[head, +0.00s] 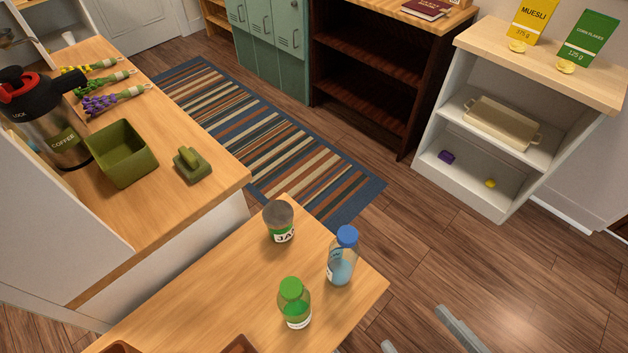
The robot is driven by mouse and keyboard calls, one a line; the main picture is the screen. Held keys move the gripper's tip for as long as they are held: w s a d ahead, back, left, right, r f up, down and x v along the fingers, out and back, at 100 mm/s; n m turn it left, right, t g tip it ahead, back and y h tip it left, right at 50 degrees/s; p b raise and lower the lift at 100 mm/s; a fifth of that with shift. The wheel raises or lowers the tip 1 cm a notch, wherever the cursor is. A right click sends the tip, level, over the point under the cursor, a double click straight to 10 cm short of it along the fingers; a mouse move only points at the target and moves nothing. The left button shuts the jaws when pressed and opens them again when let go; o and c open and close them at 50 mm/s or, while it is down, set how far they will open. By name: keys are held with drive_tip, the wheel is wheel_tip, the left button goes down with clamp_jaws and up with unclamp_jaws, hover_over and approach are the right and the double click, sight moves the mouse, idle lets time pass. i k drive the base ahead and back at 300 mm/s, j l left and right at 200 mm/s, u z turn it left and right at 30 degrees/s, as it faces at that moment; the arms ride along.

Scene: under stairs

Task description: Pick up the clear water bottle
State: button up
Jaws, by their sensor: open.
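The clear water bottle (341,267) with a blue cap stands upright near the right edge of the wooden table (215,295) in the head view. Pale blue shows in its lower part. A green-capped bottle (295,306) stands in front of it to the left. A dark-lidded jar (280,222) stands behind it to the left. My gripper (414,327) shows only as two grey fingertips at the bottom edge, to the right of the table. The fingers are apart with nothing between them, and clear of the bottle. The rest of the gripper is out of frame.
Brown objects (240,345) are cut off at the table's front. A white shelf (470,185) stands at back right. Open floor (440,255) lies right of the table.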

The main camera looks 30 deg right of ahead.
sight(341, 262)
drive_tip(key=k+u, duration=0.15)
drive_tip(key=u, duration=0.2)
drive_tip(key=k+u, duration=0.1)
drive_tip(key=u, duration=0.25)
drive_tip(key=k+j+u, duration=0.1)
drive_tip(key=u, duration=0.25)
